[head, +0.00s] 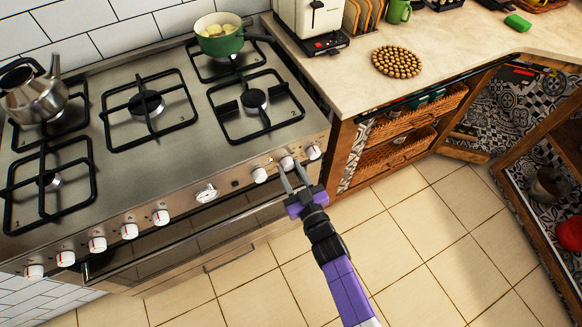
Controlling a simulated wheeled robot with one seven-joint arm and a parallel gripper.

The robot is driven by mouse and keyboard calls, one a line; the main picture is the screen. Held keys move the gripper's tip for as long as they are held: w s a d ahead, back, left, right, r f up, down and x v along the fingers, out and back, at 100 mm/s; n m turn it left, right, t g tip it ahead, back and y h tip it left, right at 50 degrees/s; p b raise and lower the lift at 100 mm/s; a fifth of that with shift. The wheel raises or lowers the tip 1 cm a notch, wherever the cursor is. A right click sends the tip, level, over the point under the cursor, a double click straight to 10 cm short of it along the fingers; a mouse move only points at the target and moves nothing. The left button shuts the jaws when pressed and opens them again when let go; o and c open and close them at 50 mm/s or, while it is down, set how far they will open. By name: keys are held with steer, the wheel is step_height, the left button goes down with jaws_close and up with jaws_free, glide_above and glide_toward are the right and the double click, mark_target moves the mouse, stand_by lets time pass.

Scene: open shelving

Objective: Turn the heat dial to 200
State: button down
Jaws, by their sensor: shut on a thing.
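A row of white dials with red marks runs along the stove's front panel. Three dials sit right of the round clock-like gauge (206,194): a left one (260,175), a middle one (287,162) and a right one (314,152). My gripper (290,167) reaches up from the lower right, its two grey fingers shut on the middle dial. The numbers around the dials are too small to read, so I cannot tell which marks 200 or how the held dial is turned. The fingers partly hide the panel below it.
A green pot (219,42) stands on the back right burner and a metal kettle (33,95) at the left. An oven handle (150,252) runs below the panel. The counter (440,60) holds a round beaded mat (397,62). The tiled floor (400,240) is clear.

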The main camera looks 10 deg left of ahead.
steer(key=shift+m+p, duration=0.5)
steer(key=shift+m, duration=0.8)
steer(key=c, duration=1)
jaws_free()
steer(key=shift+o, duration=0.2)
steer(key=p+v, duration=0.2)
steer(key=v, duration=0.5)
steer(key=shift+s+d, duration=0.25)
steer(key=shift+s, duration=0.05)
